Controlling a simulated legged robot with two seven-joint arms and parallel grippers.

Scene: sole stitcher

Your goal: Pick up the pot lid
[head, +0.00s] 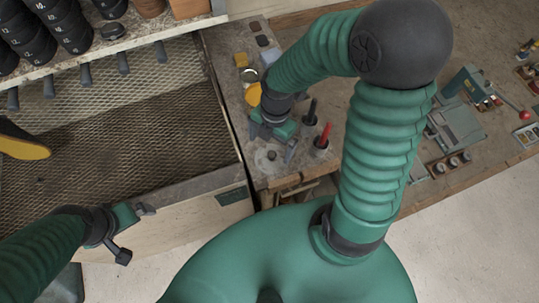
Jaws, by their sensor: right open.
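A grey round disc with a small knob, which looks like the pot lid (268,159), lies on the narrow bench. My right gripper (272,134) is just beyond it in the head view, pointing down with its fingers apart and nothing visible between them. I cannot tell its height above the lid. A round yellow pot or its contents (253,94) shows partly behind my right wrist. My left gripper (134,234) is at the lower left over the near edge of the mesh-floored bin, its fingers apart and empty.
A red-handled tool (325,134) and a dark one (311,112) stand upright right of the lid. The mesh-floored bin (120,140) lies left, with a yellow-soled shoe (22,146). A green press (462,105) stands on the right bench.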

